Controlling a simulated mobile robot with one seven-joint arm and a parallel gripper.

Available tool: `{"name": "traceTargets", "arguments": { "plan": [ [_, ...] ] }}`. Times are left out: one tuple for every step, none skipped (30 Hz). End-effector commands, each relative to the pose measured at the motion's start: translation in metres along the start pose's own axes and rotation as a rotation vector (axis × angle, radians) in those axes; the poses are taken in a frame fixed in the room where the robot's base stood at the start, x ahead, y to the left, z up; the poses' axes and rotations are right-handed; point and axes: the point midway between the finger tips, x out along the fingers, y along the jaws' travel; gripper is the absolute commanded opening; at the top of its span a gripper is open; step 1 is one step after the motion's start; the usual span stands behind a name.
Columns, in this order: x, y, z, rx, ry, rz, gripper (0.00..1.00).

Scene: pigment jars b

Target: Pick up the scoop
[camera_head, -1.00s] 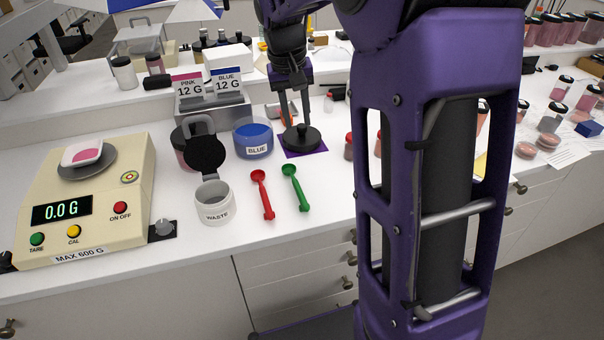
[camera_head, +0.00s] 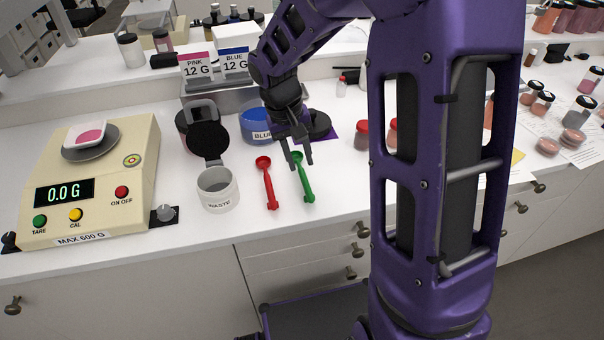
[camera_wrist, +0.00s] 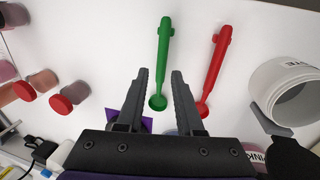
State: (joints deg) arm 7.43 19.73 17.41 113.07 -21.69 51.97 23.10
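Two scoops lie side by side on the white counter, a red scoop (camera_head: 267,182) on the left and a green scoop (camera_head: 303,179) on the right. My gripper (camera_head: 299,168) is open and empty, with its fingers pointing down over the green scoop's bowl end. In the wrist view the green scoop (camera_wrist: 164,60) shows between the fingers of my gripper (camera_wrist: 161,72), its bowl low in the gap. The red scoop (camera_wrist: 212,68) lies just right of the fingers there. I cannot tell how high the fingertips are above the counter.
The waste jar (camera_head: 217,190) with its lid raised stands left of the red scoop. The blue jar (camera_head: 256,125) is behind the scoops. A scale (camera_head: 112,205) reading 0.0 G is at left. Red-capped jars (camera_head: 361,134) stand right. Counter in front of the scoops is clear.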

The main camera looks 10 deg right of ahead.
Motion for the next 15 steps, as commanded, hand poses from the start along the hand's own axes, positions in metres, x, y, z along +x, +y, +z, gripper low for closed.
{"name": "traceTargets", "arguments": {
  "plan": [
    [0.006,0.000,0.000,0.001,-0.002,0.000,0.36],
    [0.008,0.000,0.000,0.001,-0.001,-0.001,0.36],
    [0.010,0.000,0.000,0.002,-0.001,-0.001,0.36],
    [0.011,0.000,0.000,0.002,0.000,-0.001,0.36],
    [0.013,0.000,0.000,0.001,0.000,-0.001,0.36],
    [0.015,-0.001,0.000,0.001,0.000,-0.001,0.36],
    [0.019,-0.001,0.001,0.000,-0.001,-0.001,0.36],
    [0.023,-0.001,0.001,-0.001,-0.003,0.000,0.36],
    [0.029,-0.002,0.002,-0.001,-0.004,-0.001,0.36],
    [0.034,-0.003,0.002,0.000,-0.004,-0.001,0.36],
    [0.039,-0.003,0.003,-0.001,-0.004,-0.001,0.36],
    [0.045,-0.004,0.003,-0.001,-0.003,-0.001,0.36],
    [0.049,-0.004,0.002,0.001,-0.003,-0.001,0.36],
    [0.053,-0.004,0.002,0.001,-0.003,-0.001,0.36],
    [0.058,-0.003,0.002,0.000,-0.002,0.000,0.36]
  ]
}}
